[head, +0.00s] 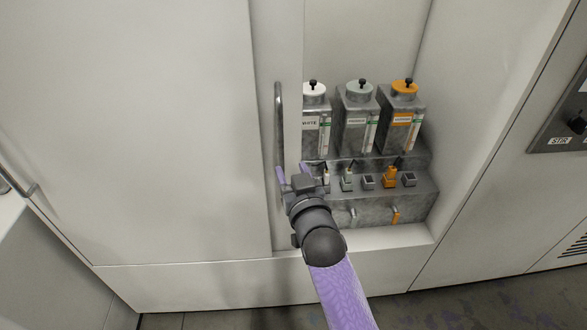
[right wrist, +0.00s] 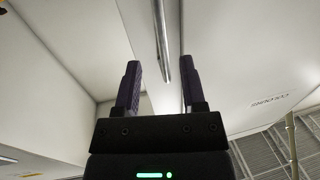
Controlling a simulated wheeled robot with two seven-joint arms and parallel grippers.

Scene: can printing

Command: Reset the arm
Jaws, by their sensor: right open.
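My right gripper (head: 292,171) is open in front of the cabinet recess, at the lower part of a vertical metal handle (head: 279,120). In the head view the handle runs down to the gripper, and its lower end is hidden there. In the right wrist view my two dark purple fingers (right wrist: 160,75) are spread apart, and the handle (right wrist: 162,35) shows between them in the picture. I cannot tell whether the fingers touch it. Nothing is held. My left gripper is not in view.
Behind the gripper, a recess holds a grey dispenser (head: 375,210) with white, grey and orange-topped containers (head: 403,110). A wide pale panel (head: 140,130) fills the left. A panel with a knob (head: 570,125) is at the right. Floor (head: 480,305) shows below.

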